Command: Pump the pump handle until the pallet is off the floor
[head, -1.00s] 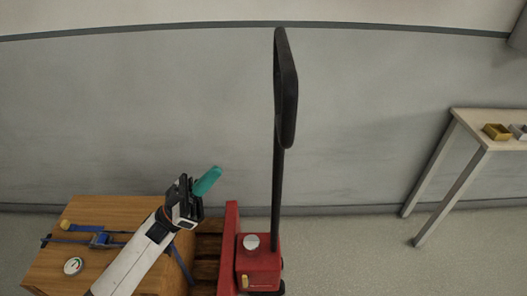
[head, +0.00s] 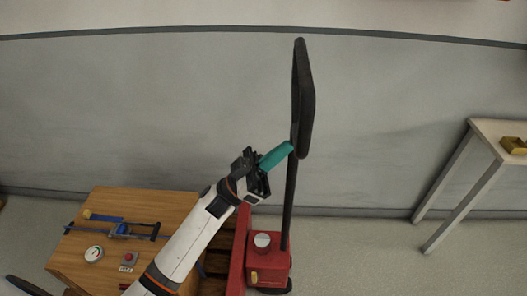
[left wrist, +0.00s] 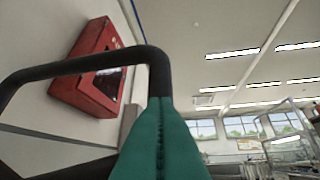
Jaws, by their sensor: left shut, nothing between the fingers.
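The pump handle (head: 304,98) is a black loop on a dark upright shaft, rising from the red pump base (head: 268,262). It stands nearly upright. My left gripper (head: 289,147), with teal fingers, is shut and empty, its tips at the lower left of the loop; I cannot tell if they touch it. In the left wrist view the teal fingers (left wrist: 160,105) point at the black handle bar (left wrist: 90,65), which bends just beyond them. The wooden pallet (head: 216,262) is partly hidden by my arm and the box; its gap to the floor cannot be seen. My right gripper is not in view.
A wooden box (head: 165,207) with a blue strap, a gauge and a red button sits at the lower left. A table (head: 490,130) with a yellow bin (head: 515,146) stands at the right. Floor between is clear. A red wall cabinet (left wrist: 92,72) shows beyond the handle.

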